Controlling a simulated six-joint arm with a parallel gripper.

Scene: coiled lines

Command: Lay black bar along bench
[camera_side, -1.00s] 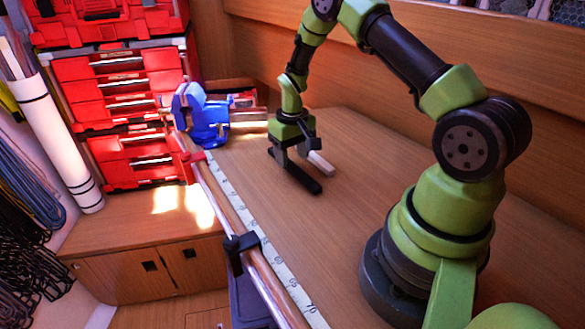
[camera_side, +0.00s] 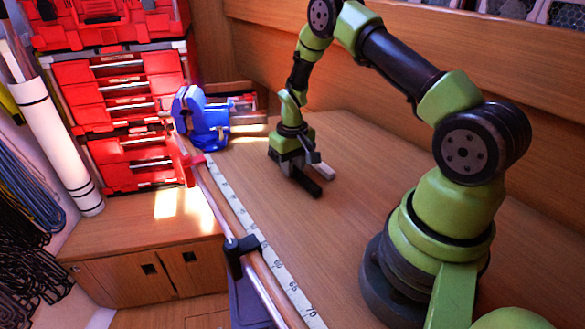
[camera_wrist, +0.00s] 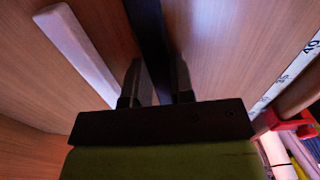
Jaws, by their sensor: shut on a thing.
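The black bar (camera_side: 309,186) lies low at the bench (camera_side: 340,235) surface, one end pointing toward the front right in the side view. My gripper (camera_side: 297,166) is down over it and shut on it, fingers pointing down. In the wrist view the black bar (camera_wrist: 146,30) runs away from between the two fingers of my gripper (camera_wrist: 158,82). My gripper hides the bar's other end. I cannot tell whether the bar touches the bench.
A pale grey bar (camera_side: 322,171) lies close beside the black bar, at left in the wrist view (camera_wrist: 78,48). A blue vise (camera_side: 203,122) stands at the bench's far end. A measuring strip (camera_side: 262,246) follows the front edge. The bench between the bars and that strip is clear.

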